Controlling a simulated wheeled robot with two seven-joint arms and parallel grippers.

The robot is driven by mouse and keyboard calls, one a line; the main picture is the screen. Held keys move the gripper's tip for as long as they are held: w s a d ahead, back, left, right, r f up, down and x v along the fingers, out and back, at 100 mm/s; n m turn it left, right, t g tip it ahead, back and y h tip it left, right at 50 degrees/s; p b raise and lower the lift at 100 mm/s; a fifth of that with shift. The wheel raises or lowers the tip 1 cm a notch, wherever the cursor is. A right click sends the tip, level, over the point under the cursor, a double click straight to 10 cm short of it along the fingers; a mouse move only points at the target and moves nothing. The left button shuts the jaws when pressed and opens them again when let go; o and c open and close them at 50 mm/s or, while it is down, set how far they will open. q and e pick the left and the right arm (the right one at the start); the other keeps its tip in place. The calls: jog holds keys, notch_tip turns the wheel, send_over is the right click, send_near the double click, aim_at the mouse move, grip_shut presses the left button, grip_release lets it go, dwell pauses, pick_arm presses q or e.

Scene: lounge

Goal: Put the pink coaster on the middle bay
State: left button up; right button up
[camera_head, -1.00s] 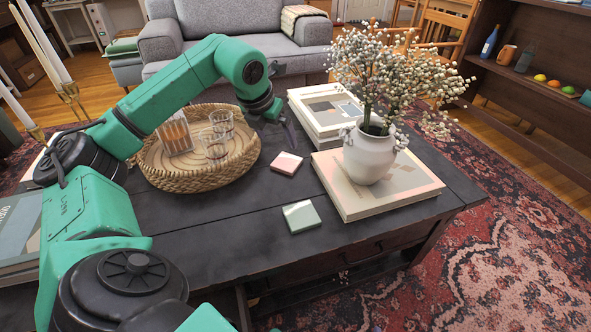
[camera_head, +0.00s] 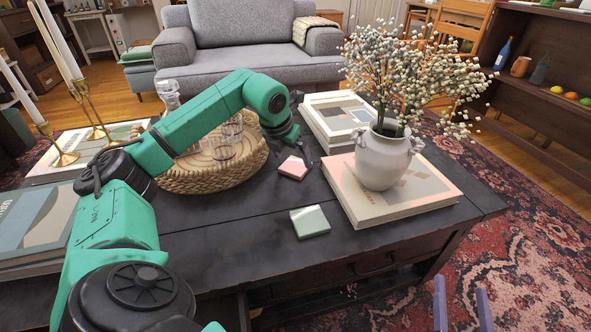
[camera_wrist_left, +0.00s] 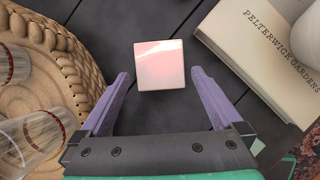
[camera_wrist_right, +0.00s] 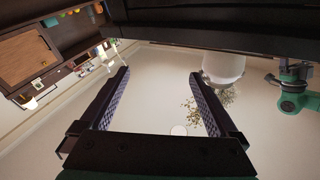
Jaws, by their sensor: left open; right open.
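The pink coaster (camera_head: 293,168) is a small square lying on the dark coffee table, between the woven tray and the books. My left gripper (camera_head: 302,152) is open just behind and above it. In the left wrist view the pink coaster (camera_wrist_left: 160,65) shows between and slightly beyond the spread fingertips, not gripped. My right gripper (camera_head: 461,294) is open and empty at the lower right, over the rug. A dark wooden shelf unit (camera_head: 545,92) stands at the right, cut off by the picture edge; I cannot tell which part is the middle bay.
A pale green coaster (camera_head: 309,221) lies nearer on the table. The woven tray (camera_head: 215,183) with glasses is left of the left gripper. A white flower vase (camera_head: 384,160) stands on a book (camera_head: 432,197) to the right. Brass candlesticks (camera_head: 92,115) stand at left.

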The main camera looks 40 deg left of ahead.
aim_at(295, 166)
pick_arm(q)
jog(key=b+x, duration=0.1)
jog(key=x, duration=0.2)
jog(key=c, duration=1.4)
pick_arm(e)
notch_tip(295, 166, up, 16)
jog(key=w+d+n+t+y, duration=0.1)
jog(key=t, duration=0.4)
jog(key=shift+w+d+y, duration=0.2)
jog(key=shift+d+y, duration=0.2)
jog(key=shift+r, duration=0.1)
